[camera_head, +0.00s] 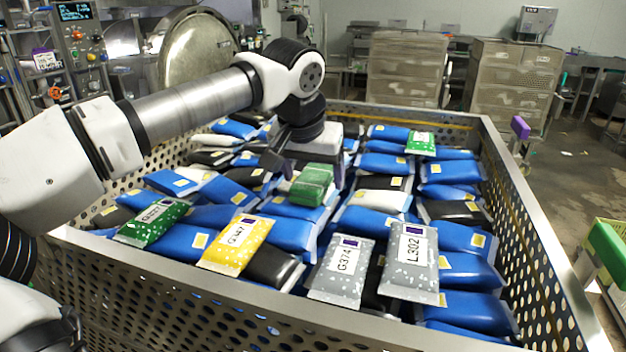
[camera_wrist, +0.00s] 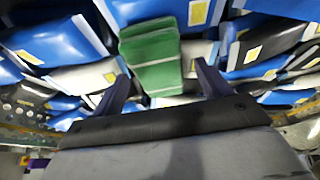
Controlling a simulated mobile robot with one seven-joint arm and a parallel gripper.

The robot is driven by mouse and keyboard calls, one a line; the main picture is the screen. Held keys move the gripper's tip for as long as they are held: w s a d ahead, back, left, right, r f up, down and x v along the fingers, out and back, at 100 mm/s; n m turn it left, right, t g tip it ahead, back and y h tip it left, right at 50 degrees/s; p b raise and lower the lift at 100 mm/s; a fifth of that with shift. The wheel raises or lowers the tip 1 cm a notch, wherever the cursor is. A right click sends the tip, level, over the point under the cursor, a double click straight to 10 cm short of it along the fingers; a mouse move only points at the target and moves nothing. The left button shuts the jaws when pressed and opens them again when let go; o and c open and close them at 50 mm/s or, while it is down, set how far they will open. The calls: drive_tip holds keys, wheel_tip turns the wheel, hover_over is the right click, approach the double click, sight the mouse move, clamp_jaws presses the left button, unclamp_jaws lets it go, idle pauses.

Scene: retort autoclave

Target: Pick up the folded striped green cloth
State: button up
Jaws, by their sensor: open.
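The folded green cloth (camera_head: 312,184) with faint stripes lies on top of blue pouches near the middle of the perforated metal basket. In the wrist view the cloth (camera_wrist: 152,58) lies ahead of my gripper, roughly between the lines of its two fingers. My gripper (camera_head: 303,170) is open and empty, low over the pouches and just behind the cloth in the head view. In the wrist view the open fingers of my gripper (camera_wrist: 163,80) stand apart on either side of the cloth's near end. I cannot tell whether they touch anything.
The basket (camera_head: 548,240) is full of blue, black and white pouches. Labelled green (camera_head: 152,222), yellow (camera_head: 236,245) and grey pouches (camera_head: 410,262) lie toward its front. Another small green pouch (camera_head: 420,143) lies at the back right. The basket's raised rim surrounds everything.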

sight(312, 178)
drive_tip(key=c, duration=1.1)
drive_tip(key=shift+o, duration=0.2)
drive_tip(key=shift+r, duration=0.15)
wheel_tip(312, 178, up, 20)
drive_tip(key=shift+o, duration=1.2)
drive_tip(key=shift+c, duration=0.8)
